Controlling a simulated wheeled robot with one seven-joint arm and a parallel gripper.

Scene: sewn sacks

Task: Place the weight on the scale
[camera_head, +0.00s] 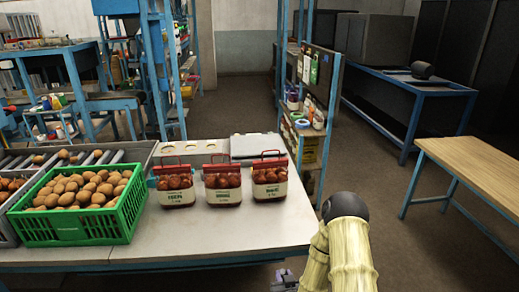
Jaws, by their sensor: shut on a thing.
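A flat grey plate (258,146), which looks like the scale, lies at the back right of the near table. My gripper (285,278) shows only in small part at the bottom edge, below and in front of the table's front edge. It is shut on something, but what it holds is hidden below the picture. I cannot make out the weight anywhere. My arm, in a pale yellow cover, rises at the bottom right of the table.
Three filled sacks with red handles (175,186) (222,184) (270,180) stand in a row in front of the plate. A green crate (75,228) of brown produce stands left. The front right of the table (235,238) is bare. A wooden bench (480,177) stands right.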

